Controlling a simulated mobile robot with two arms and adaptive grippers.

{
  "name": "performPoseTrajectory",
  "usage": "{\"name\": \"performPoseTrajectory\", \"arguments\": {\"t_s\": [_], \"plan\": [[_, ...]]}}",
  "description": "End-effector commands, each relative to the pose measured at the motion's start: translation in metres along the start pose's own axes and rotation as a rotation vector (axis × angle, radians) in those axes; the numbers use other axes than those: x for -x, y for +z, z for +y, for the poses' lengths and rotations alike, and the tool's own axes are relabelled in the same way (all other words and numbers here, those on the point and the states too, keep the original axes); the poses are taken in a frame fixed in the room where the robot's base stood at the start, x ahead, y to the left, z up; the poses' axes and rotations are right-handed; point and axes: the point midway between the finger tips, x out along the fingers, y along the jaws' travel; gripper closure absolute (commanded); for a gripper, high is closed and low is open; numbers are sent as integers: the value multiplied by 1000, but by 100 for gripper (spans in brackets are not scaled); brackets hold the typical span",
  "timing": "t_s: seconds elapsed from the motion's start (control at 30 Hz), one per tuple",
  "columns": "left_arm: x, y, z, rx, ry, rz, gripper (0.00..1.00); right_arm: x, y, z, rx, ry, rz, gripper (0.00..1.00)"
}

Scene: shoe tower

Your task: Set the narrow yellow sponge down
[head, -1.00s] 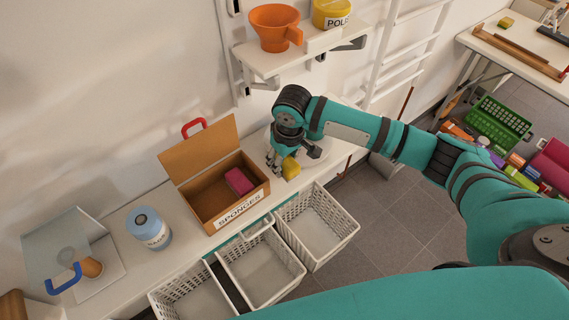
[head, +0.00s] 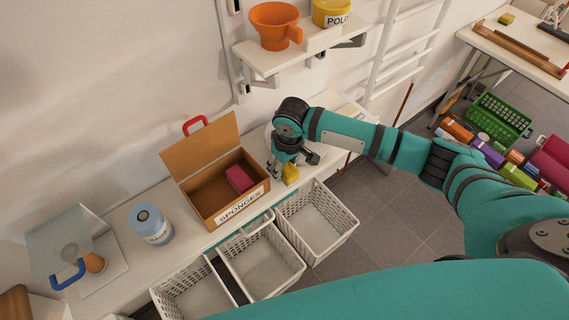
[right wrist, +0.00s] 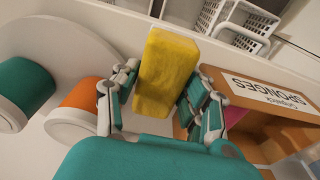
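The narrow yellow sponge (head: 291,173) is at my right gripper (head: 283,170), over the white bench near its front edge, right of the sponge box. In the right wrist view the sponge (right wrist: 165,72) stands lengthwise between the two fingers (right wrist: 160,88), which press close on both its sides. I cannot tell whether its underside touches the bench. The open wooden box (head: 222,213) labelled SPONGES has its lid tilted back and a pink sponge (head: 239,179) inside. My left gripper is not in view.
White baskets (head: 262,262) hang along the bench front, just below the gripper. A blue-white canister (head: 150,224) stands left of the box. In the right wrist view teal and orange rollers (right wrist: 80,100) lie beside the sponge.

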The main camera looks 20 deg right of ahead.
Motion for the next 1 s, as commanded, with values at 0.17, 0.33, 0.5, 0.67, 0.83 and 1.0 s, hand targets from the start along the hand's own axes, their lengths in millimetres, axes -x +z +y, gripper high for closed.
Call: {"name": "performPoseTrajectory", "arguments": {"t_s": [0.17, 0.33, 0.5, 0.67, 0.83, 1.0], "plan": [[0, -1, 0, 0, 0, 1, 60, 0, 0, 0, 0, 1, 0, 35], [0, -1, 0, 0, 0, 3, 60, 0, 0, 0, 0, 1, 0, 35], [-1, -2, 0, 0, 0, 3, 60, 7, -2, 1, 0, 3, 2, 35], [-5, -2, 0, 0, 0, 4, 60, 32, -3, 0, 0, 0, 5, 35], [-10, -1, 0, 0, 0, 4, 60, 72, -3, 1, 0, 2, 5, 35], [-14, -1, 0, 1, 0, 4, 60, 105, -2, 0, 0, 1, 3, 35]]}}
